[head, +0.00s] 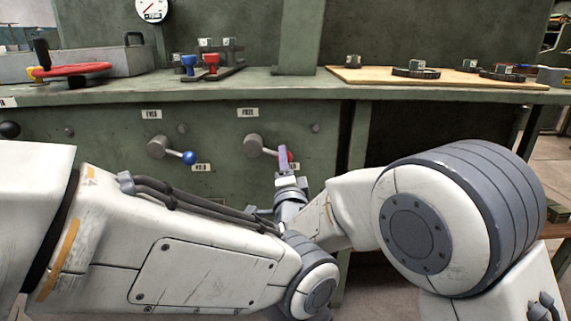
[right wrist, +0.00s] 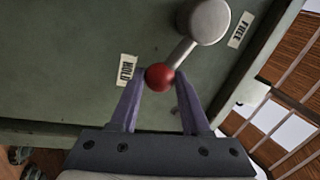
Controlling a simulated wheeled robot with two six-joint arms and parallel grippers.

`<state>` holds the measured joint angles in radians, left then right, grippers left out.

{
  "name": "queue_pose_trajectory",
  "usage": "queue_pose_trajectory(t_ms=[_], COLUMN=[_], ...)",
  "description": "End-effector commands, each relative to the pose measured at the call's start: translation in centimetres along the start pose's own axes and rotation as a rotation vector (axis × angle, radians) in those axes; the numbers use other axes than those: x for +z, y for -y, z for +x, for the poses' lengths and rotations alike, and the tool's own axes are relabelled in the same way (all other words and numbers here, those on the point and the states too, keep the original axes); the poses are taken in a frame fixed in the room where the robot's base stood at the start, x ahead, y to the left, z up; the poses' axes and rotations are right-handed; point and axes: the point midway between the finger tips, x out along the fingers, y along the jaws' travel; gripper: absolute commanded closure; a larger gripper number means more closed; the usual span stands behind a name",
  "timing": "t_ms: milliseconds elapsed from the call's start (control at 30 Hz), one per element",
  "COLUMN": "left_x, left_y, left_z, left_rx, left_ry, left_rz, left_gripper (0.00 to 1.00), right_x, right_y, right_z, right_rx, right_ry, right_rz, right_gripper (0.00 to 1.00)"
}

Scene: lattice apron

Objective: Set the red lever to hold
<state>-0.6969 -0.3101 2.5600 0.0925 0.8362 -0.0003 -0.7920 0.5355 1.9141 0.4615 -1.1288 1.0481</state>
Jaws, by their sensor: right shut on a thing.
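The red lever has a round grey hub (head: 253,146) on the green panel and a red ball knob (right wrist: 159,77) at its arm's end. In the head view the arm points right and slightly down, with the knob beside the HOLD label (head: 293,166). The HOLD label also shows in the right wrist view (right wrist: 127,68), just left of the knob. The FREE label (right wrist: 240,29) is by the hub. My right gripper (right wrist: 160,80) is shut on the knob, a purple finger on each side; in the head view it partly hides the knob. My left gripper is not in view.
A blue-knobbed lever (head: 188,157) sits left on the same panel, pointing to its own HOLD label (head: 201,167). The bench top (head: 275,84) above carries a red handwheel (head: 70,69), small red and blue parts and a wooden board (head: 440,82). My arms fill the foreground.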

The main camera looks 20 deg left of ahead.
Motion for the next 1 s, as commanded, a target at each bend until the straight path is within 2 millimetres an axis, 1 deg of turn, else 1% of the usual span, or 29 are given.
queue_pose_trajectory(t_ms=[200, 233, 300, 567, 667, 767, 867, 933, 967, 1000], left_x=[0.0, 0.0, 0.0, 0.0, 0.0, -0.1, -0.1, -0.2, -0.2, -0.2], left_y=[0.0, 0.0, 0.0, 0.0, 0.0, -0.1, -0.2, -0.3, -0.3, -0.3], left_z=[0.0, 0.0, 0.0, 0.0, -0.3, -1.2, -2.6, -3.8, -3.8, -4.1], left_rx=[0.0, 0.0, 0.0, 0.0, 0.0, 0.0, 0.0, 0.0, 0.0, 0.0], left_ry=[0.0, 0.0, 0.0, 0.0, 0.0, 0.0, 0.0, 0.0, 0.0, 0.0], left_rz=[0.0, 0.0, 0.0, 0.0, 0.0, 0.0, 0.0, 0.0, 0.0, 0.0], left_gripper=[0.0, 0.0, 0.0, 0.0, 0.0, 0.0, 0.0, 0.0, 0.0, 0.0], right_x=[0.1, 0.1, 0.1, 0.1, 0.0, -0.3, -0.7, -1.1, -1.8, -2.8], right_y=[-0.2, -0.2, -0.2, -0.1, 0.3, 1.4, 3.4, 5.1, 5.0, 5.4], right_z=[0.0, 0.0, 0.0, 0.0, 0.1, 0.3, 0.6, 1.0, 0.5, 0.0], right_rx=[0.004, 0.005, 0.004, 0.002, 0.002, 0.001, -0.001, -0.001, 0.001, 0.001], right_ry=[0.002, 0.003, 0.003, 0.001, 0.001, 0.001, 0.001, 0.002, 0.0, -0.001], right_rz=[0.001, 0.001, 0.001, 0.0, 0.0, 0.0, 0.001, 0.001, -0.001, -0.001], right_gripper=[1.0, 0.46, 0.24, 0.24, 0.24, 0.24, 0.24, 0.24, 0.24, 0.24])
